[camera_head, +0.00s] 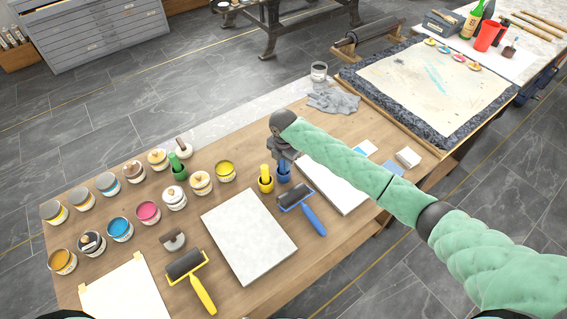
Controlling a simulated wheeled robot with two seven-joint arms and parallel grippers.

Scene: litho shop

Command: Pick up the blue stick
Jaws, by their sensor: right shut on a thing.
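The blue stick (284,169) stands upright at the middle of the wooden table, just right of a similar yellow stick (265,179). My right arm reaches in from the right, and my right gripper (284,158) points down over the blue stick. It is shut on the upper part of the stick, which the fingers partly hide. I cannot tell whether the stick's base touches the table. A green stick (176,163) stands further left among the ink tins. My left gripper is not in view.
A blue-handled roller (302,208) lies just in front of the blue stick, and a pale slab (249,236) is at front left. A white board (331,184) lies under my right forearm. A grey cloth (333,101) and a jar (319,72) are behind.

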